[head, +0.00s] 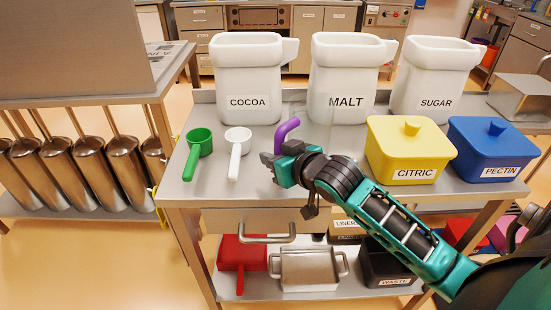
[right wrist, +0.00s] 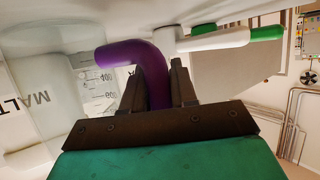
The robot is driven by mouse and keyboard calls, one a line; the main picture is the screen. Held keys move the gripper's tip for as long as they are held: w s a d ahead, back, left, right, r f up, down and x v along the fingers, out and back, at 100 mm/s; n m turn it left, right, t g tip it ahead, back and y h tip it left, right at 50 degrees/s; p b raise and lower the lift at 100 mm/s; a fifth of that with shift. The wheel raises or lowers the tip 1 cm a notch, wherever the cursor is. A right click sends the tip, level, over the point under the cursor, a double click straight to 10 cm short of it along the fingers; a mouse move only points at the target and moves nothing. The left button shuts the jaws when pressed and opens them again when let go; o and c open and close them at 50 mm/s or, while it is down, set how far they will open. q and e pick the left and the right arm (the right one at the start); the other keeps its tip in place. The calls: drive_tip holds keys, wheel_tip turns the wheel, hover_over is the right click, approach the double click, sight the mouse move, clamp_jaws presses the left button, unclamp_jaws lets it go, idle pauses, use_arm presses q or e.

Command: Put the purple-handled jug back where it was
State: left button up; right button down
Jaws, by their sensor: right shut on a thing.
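The jug has a curved purple handle (head: 287,129) and a clear body with printed measuring marks. Its clear body (right wrist: 97,88) shows best in the right wrist view; in the head view it is faint in front of the MALT jar (head: 344,75). My right gripper (head: 272,161) is at the near side of the jug. In the right wrist view, its two dark fingers (right wrist: 160,85) are closed around the purple handle (right wrist: 138,58). I cannot tell whether the jug's base touches the steel table (head: 215,185). My left gripper is not in view.
A green scoop (head: 197,150) and a white scoop (head: 237,150) lie left of my gripper. COCOA (head: 247,70) and SUGAR (head: 437,75) jars stand behind. Yellow CITRIC (head: 408,150) and blue PECTIN (head: 490,150) boxes are to the right. The front left of the table is bare.

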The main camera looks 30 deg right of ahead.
drive_tip(key=shift+f, duration=0.1)
drive_tip(key=c, duration=0.9)
unclamp_jaws()
drive_tip(key=p+v, duration=0.1)
drive_tip(key=v, duration=1.1)
drive_tip(key=s+a+f+g, duration=0.1)
drive_tip(key=s+a+f, duration=0.1)
drive_tip(key=f, duration=0.6)
drive_tip(key=s+a+f+n+y, duration=0.1)
drive_tip(key=s+a+f, duration=0.1)
drive_tip(key=a+f, duration=0.3)
drive_tip(key=s+a+f+n+g, duration=0.1)
drive_tip(key=a+f, duration=0.3)
drive_tip(key=f, duration=0.6)
drive_tip(key=shift+s+a+f+g+y, duration=0.2)
drive_tip(key=shift+s+f+g+y, duration=0.15)
drive_tip(key=shift+s, duration=0.4)
